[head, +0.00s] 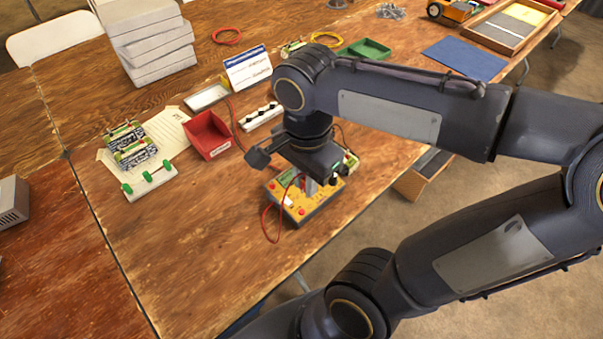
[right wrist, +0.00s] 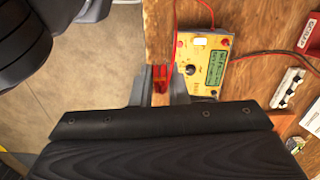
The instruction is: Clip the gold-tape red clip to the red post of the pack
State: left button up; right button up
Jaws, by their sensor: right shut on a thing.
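My right gripper (head: 306,184) is above the yellow charger (head: 296,207), at the table's right edge. In the right wrist view the gripper (right wrist: 159,90) is shut on a small red clip (right wrist: 160,80); an orange-gold tint shows on it, but the tape is not clear. A red lead (right wrist: 175,25) runs from the charger (right wrist: 203,60), which has a green screen and a dark knob. Two packs with green parts (head: 135,152) lie on paper at the left; I cannot make out a red post. A green-and-white object (head: 351,161) is partly hidden behind the gripper. My left gripper is not in view.
A red bin (head: 208,134), a white rack with black pieces (head: 261,116) and a white rack with green pieces (head: 150,180) stand left of the gripper. A white sign (head: 248,68) and grey blocks (head: 150,40) are farther back. The front of the wooden table (head: 180,260) is clear.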

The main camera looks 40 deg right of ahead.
dwell(0.3)
jog(key=w+d+n+p, duration=0.2)
jog(key=w+d+n, duration=0.3)
jog(key=d+n, duration=0.5)
jog(key=w+d+n+p, duration=0.2)
jog(key=w+d+n, duration=0.4)
jog(key=d, duration=0.6)
notch_tip(320, 180, down, 7)
jog(key=n+b, duration=0.2)
jog(key=b, duration=0.2)
jog(key=shift+s+d+r+b, duration=0.2)
jog(key=shift+s+d+b, duration=0.1)
jog(key=shift+d, duration=0.05)
jog(key=shift+f, duration=0.15)
jog(key=shift+f+b, duration=2.4)
jog(key=shift+f, duration=1)
jog(key=shift+f, duration=0.15)
